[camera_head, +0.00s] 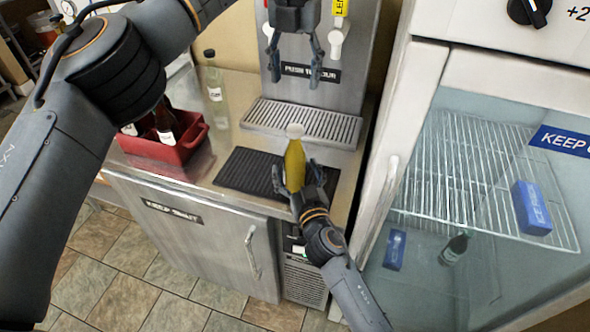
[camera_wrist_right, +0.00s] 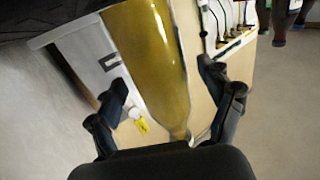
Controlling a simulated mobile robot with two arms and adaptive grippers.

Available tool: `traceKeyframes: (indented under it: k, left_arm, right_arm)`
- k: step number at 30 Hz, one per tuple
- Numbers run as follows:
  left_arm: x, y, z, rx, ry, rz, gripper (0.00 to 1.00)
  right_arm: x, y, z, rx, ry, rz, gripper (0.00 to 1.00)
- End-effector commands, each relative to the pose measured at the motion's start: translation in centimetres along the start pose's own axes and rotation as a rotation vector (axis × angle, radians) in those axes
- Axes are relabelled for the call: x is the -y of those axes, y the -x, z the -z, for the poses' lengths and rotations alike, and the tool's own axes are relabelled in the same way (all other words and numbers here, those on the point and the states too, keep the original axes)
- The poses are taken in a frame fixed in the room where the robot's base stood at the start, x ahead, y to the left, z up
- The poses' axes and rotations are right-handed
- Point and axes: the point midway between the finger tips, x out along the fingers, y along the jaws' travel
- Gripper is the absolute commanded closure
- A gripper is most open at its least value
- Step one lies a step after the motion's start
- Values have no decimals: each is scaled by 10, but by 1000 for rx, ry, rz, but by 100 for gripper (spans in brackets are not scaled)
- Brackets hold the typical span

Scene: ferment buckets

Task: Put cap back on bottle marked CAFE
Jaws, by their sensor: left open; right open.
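A yellow bottle (camera_head: 295,168) stands upright on or just above the black ribbed mat, with a round white top (camera_head: 295,130). No CAFE marking is readable on it, and I cannot tell whether the white top is a loose cap. My right gripper (camera_head: 294,180) is open with its fingers on either side of the yellow bottle. In the right wrist view the bottle (camera_wrist_right: 150,55) lies between the open fingers (camera_wrist_right: 163,74). My left gripper (camera_head: 316,75) is open and empty, pointing down above the drip tray, in front of the dispenser.
A clear bottle (camera_head: 213,80) stands at the back of the counter. A red crate (camera_head: 170,148) holds dark bottles at the left. The black mat (camera_head: 240,168) has bare room left of the bottle. A drip tray (camera_head: 300,122) lies behind; a glass-door fridge (camera_head: 470,190) stands right.

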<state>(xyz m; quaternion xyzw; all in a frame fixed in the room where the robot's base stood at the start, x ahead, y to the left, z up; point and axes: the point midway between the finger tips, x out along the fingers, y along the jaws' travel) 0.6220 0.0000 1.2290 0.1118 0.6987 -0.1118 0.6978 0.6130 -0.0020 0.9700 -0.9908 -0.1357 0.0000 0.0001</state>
Motion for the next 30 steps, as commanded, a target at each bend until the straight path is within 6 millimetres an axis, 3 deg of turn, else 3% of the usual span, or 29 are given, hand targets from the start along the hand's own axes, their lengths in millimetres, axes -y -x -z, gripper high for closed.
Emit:
traceKeyframes:
  k: [15, 21, 30]
  left_arm:
    - [0, 0, 0, 0, 0, 0, 41]
    - [0, 0, 0, 0, 0, 0, 41]
    - [0, 0, 0, 0, 0, 0, 41]
  right_arm:
    - [0, 95, -2, 4, -2, 0, 19]
    - [0, 114, 0, 1, -1, 0, 19]
    - [0, 117, 0, 1, 0, 0, 19]
